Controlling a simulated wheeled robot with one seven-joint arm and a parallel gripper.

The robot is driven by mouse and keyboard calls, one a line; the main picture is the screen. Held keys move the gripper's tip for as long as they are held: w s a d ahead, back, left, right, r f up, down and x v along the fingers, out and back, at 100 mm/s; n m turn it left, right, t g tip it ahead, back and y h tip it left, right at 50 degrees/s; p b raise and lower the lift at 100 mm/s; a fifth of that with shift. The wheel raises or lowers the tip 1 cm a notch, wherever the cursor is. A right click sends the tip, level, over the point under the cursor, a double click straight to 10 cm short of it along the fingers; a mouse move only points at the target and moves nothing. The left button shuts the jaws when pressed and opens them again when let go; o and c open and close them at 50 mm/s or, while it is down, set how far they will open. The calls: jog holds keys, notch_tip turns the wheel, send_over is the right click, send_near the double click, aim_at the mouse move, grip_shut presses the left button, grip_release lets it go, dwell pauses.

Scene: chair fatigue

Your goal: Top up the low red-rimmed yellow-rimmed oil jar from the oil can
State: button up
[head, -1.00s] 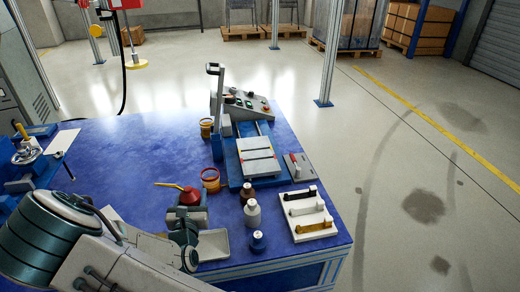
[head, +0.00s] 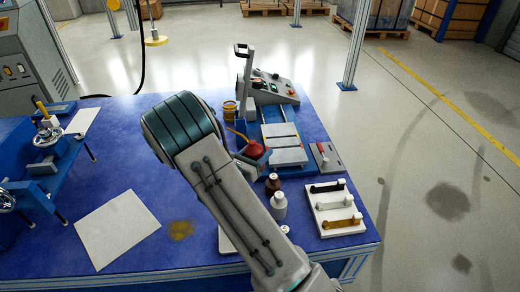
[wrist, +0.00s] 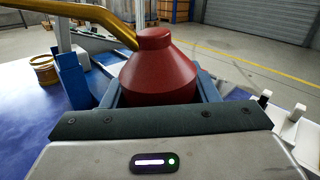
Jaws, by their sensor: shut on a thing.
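The red oil can (wrist: 158,72) with its long yellow spout (wrist: 85,13) is between the fingers of my gripper (wrist: 158,92) in the wrist view. It looks about upright, with the spout pointing to the left. In the head view the can (head: 253,150) is beyond the end of my arm, its spout toward the back left, close to the grey-topped fixture. One yellow oil jar (head: 229,110) stands behind the can, left of the fixture. The wrist view shows a yellow jar (wrist: 43,70) at the left; I cannot tell which one. The other jar is hidden in the head view.
A fixture with an upright post (head: 245,80) stands right behind the can. Dark and white bottles (head: 278,206) and a white rack (head: 335,208) are to the right. A white sheet (head: 117,230) and a brownish spot (head: 180,230) lie on the blue table's open left part.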

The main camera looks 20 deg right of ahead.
jog(key=shift+w+d+r+m+g+h, duration=0.1)
jog(key=shift+d+r+m+g+h, duration=0.05)
jog(key=shift+d+g+h, duration=0.15)
jog(key=shift+d+r+m+g+h, duration=0.1)
jog(key=shift+d+m+g, duration=0.1)
jog(key=shift+g, duration=0.2)
jog(key=shift+p, duration=0.35)
jog(key=shift+s+d+f+n+p, duration=0.2)
jog(key=shift+s+f+n+p, duration=0.15)
jog(key=shift+f+n, duration=0.35)
jog(key=shift+s+d+f+n+p, duration=0.2)
jog(key=shift+f+n+p, duration=0.2)
jog(key=shift+n, duration=0.35)
jog(key=n+p, duration=0.1)
jog(key=p, duration=0.1)
jog(key=r+n+p, duration=0.1)
jog(key=n+p, duration=0.1)
jog(key=r+n+t+p, duration=0.1)
jog(key=p, duration=0.1)
jog(key=shift+s+d+r+n, duration=0.2)
jog(key=shift+s+d+n, duration=0.05)
jog(key=shift+s+n, duration=0.1)
jog(key=shift+p, duration=0.35)
dwell(2.4)
